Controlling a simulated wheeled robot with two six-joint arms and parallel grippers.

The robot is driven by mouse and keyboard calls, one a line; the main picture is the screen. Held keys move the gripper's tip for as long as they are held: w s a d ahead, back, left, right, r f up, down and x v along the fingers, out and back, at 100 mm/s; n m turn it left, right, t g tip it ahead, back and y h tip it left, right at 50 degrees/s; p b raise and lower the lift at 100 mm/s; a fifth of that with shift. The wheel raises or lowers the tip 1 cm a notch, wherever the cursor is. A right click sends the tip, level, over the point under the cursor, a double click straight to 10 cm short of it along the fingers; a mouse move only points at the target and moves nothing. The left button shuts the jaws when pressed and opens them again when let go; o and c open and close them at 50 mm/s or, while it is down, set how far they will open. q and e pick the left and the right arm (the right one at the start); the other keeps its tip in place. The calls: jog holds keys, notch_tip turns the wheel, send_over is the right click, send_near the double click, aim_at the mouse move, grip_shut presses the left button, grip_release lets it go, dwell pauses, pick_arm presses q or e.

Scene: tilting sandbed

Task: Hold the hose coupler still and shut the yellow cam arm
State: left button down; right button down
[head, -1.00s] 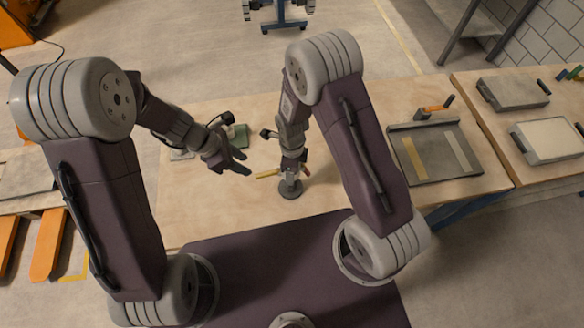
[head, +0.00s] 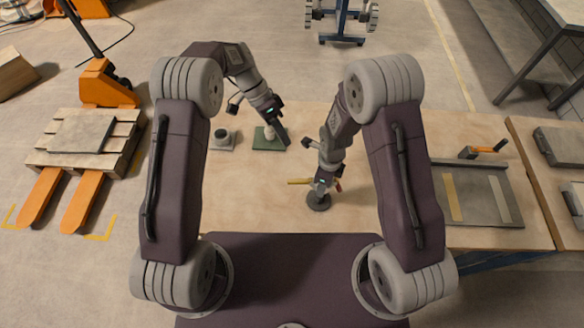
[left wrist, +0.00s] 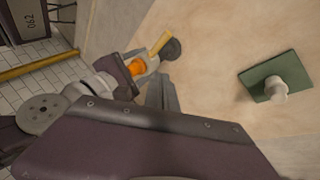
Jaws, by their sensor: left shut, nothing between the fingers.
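The hose coupler stands on a dark round base (head: 319,200) near the front of the bench. Its yellow cam arm (head: 299,182) sticks out to the left, and a red piece shows on its right. My right gripper (head: 321,184) is down at the coupler and hides much of it; whether its fingers are closed on it is unclear. In the left wrist view, the yellow arm (left wrist: 160,43) and an orange part (left wrist: 136,67) show at the right gripper. My left gripper (head: 284,138) is shut and empty, behind and left of the coupler, apart from the yellow arm.
A green plate (head: 266,145) with a pale upright piece lies beside the left gripper. A grey plate with a round fitting (head: 221,142) is left of it. A grey tray (head: 476,200) lies on the right. The bench left of the coupler is clear.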

pick_arm(q)
jog(key=m, duration=0.2)
jog(key=w+m, duration=0.1)
jog(key=m, duration=0.1)
jog(key=w+a+m+y, duration=0.1)
jog(key=m, duration=0.1)
jog(key=shift+a+r, duration=0.1)
jog(key=shift+r, duration=0.3)
send_near(298, 182)
jog(key=w+d+f, duration=0.1)
jog(key=w+f, duration=0.2)
jog(key=f, duration=0.1)
jog(key=s, duration=0.1)
jog(key=s+f, duration=0.2)
jog(key=shift+s+d, duration=0.1)
jog(key=shift+d, duration=0.15)
